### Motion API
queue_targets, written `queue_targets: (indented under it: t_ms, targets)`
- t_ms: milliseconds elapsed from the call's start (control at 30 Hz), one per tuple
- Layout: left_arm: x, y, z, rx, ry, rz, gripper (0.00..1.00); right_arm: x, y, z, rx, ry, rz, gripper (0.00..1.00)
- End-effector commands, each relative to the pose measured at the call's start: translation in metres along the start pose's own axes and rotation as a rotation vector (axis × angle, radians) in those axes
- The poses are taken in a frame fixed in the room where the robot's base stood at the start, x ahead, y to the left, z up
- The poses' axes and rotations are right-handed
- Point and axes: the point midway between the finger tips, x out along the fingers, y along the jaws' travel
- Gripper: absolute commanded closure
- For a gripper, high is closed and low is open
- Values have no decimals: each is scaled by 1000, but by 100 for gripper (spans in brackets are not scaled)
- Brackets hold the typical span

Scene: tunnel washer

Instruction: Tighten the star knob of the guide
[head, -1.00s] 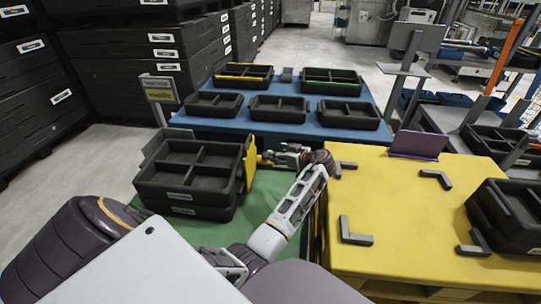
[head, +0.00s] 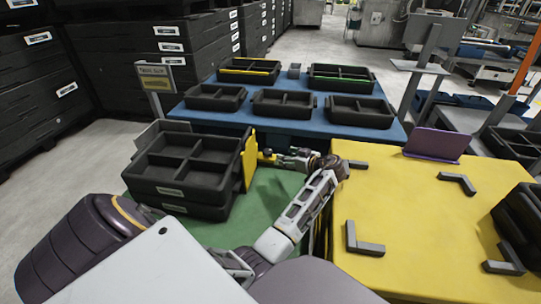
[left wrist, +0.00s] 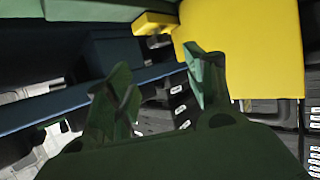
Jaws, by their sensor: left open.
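The yellow guide (head: 249,160) stands upright along the right side of the stacked black trays on the green table. A small yellow and dark part (head: 266,156), perhaps the star knob, sticks out of its right side. My left gripper (head: 279,160) points left at this part, close to it; contact cannot be told. In the left wrist view my left gripper (left wrist: 160,88) has its green-tinted fingers apart with nothing between them. There the yellow guide (left wrist: 240,50) fills the upper right, with a yellow block (left wrist: 154,22) at its left edge. My right gripper is out of view.
The stacked black trays (head: 178,193) stand left of the guide. A yellow table (head: 420,215) with grey corner brackets and a purple plate (head: 437,145) lies to the right. A blue table (head: 290,128) with several black trays is behind. Green table surface (head: 270,190) is bare near my forearm.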

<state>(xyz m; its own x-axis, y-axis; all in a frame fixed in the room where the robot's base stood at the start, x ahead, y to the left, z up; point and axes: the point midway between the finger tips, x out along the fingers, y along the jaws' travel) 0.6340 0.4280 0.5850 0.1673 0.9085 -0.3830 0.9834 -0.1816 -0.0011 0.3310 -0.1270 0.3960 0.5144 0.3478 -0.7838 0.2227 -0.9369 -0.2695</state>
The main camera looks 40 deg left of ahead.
Motion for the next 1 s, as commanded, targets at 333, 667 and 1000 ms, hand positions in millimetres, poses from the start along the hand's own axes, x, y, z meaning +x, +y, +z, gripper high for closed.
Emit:
queue_targets:
  t_ms: [333,667,1000]
  targets:
    - [0,0,0,0,0,0,46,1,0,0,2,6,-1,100]
    - [10,0,1,0,1,0,46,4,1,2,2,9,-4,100]
    - [49,0,2,1,1,-1,46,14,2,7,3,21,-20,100]
